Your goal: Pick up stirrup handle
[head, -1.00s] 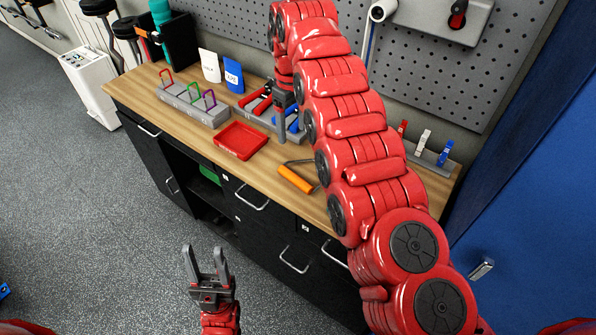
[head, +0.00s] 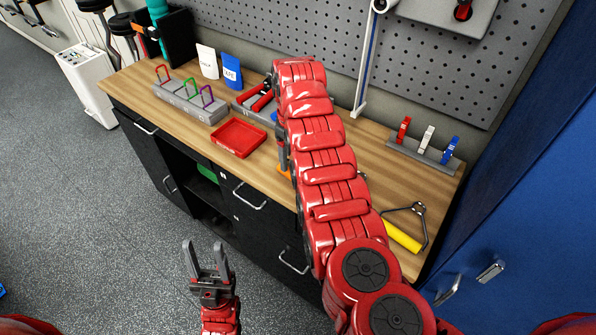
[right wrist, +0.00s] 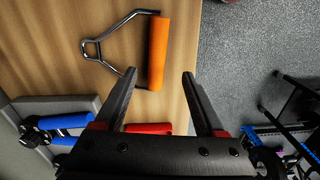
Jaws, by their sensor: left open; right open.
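An orange stirrup handle (right wrist: 158,52) with a bent metal loop lies on the wooden worktop in the right wrist view. My right gripper (right wrist: 160,75) is open and empty, and the lower end of the orange grip shows between its fingertips. I cannot tell how high the fingers are above it. In the head view my right arm hides most of this handle and the right gripper. A second stirrup handle with a yellow grip (head: 403,236) lies on the worktop's right part. My left gripper (head: 204,248) is open and empty over the floor in front of the cabinet.
The worktop (head: 385,180) holds a red tray (head: 238,155), a grey rack with coloured loops (head: 190,106) and a holder with red and blue grips, partly hidden. A clip rack (head: 423,151) stands at the back right beneath the pegboard (head: 330,40). A blue cabinet (head: 540,215) bounds the right side.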

